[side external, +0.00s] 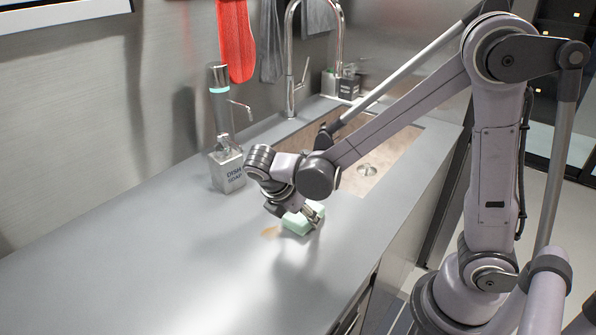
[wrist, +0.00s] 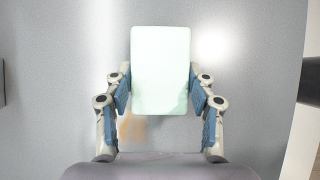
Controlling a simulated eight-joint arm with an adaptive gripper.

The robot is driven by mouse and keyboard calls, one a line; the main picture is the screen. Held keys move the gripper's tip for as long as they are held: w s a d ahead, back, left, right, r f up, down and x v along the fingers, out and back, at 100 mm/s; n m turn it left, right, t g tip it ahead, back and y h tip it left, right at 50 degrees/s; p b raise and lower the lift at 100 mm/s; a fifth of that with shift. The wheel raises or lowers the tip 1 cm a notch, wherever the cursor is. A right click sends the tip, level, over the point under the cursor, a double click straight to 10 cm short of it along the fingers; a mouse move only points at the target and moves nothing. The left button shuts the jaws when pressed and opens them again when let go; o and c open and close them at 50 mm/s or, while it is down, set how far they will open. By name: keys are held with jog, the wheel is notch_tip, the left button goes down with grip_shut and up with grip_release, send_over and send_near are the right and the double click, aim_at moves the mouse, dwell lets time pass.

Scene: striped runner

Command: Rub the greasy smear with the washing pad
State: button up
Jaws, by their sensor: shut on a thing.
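The washing pad (side external: 301,220) is a pale green block at the grey counter, right beside the smear in the side external view. In the wrist view the pad (wrist: 161,70) sits upright between the blue finger pads of my gripper (wrist: 160,95). My gripper (side external: 306,213) is shut on it from both sides. The greasy smear (side external: 270,231) is a small brownish patch on the counter, just left of the pad. In the wrist view the smear (wrist: 131,127) shows below the pad's lower left edge, partly hidden. I cannot tell whether the pad touches the counter.
A dish soap dispenser (side external: 227,168) stands on the counter at the back left. The sink (side external: 385,160) with a tall faucet (side external: 292,70) lies behind my gripper. A red cloth (side external: 235,40) hangs on the wall. The counter (side external: 130,260) is bare at the front left.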

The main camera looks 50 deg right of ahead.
aim_at(234, 271)
jog(key=shift+d, duration=0.85)
jog(key=shift+w+d, duration=0.1)
jog(key=shift+d, duration=0.15)
jog(key=shift+w+a, duration=0.15)
jog(key=shift+w, duration=1)
jog(key=shift+s+a, duration=0.1)
jog(key=shift+a, duration=11.25)
notch_tip(234, 271, up, 8)
jog(key=shift+d, duration=0.15)
jog(key=shift+r, duration=0.1)
